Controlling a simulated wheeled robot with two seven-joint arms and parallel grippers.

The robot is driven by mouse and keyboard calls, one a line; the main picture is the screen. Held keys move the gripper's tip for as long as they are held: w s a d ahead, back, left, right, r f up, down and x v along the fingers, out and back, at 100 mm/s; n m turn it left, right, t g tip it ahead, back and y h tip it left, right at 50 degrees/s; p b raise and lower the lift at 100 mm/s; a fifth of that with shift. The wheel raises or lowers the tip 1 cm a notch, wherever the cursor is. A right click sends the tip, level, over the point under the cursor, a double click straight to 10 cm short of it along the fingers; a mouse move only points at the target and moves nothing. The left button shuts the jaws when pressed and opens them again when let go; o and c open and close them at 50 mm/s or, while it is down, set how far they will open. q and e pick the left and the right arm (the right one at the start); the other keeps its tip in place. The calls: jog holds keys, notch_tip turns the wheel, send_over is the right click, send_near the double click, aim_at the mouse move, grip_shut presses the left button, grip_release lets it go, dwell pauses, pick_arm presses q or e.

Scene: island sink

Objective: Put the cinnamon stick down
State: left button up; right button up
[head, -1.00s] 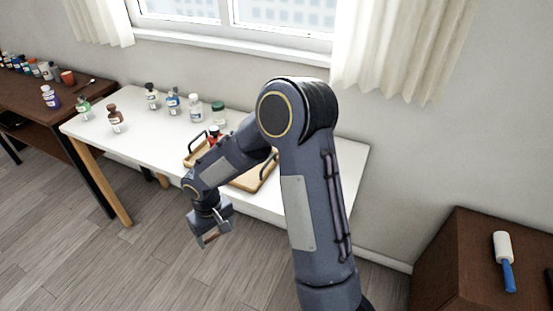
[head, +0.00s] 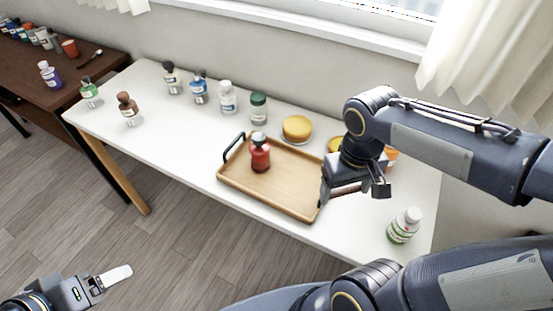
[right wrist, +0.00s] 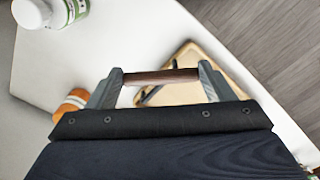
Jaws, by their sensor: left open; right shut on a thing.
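The cinnamon stick (head: 347,189) is a short brown rod held crosswise in my right gripper (head: 355,190). In the right wrist view the stick (right wrist: 160,77) spans between the two fingertips of my right gripper (right wrist: 161,80), which is shut on it. In the head view this gripper is above the white table, by the right end of the wooden tray (head: 285,203). I cannot tell its exact height, and it hides part of that end. My left gripper (head: 108,281) is open and empty at the lower left, over the floor and away from the table.
A red bottle (head: 260,155) stands on the tray. A white-capped bottle (head: 404,226) stands at the front right. An orange-topped thing (head: 391,155) is partly behind my right gripper.

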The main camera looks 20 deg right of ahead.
jog(key=w+a+f, duration=0.2)
jog(key=w+f, duration=0.1)
jog(key=w, duration=0.5)
send_over(301, 186)
jog(key=s, duration=0.1)
notch_tip(301, 186, down, 6)
jog(key=shift+d+r, duration=0.1)
jog(key=shift+r, duration=0.1)
jog(key=shift+w+f, duration=0.35)
jog(key=shift+f, duration=0.15)
jog(key=shift+w+f, duration=0.1)
jog(key=shift+f, duration=1.5)
jog(key=shift+f, duration=0.1)
jog(key=shift+f+b, duration=0.15)
jog(key=shift+b, duration=0.15)
jog(key=o, duration=1)
jog(key=shift+c, duration=0.2)
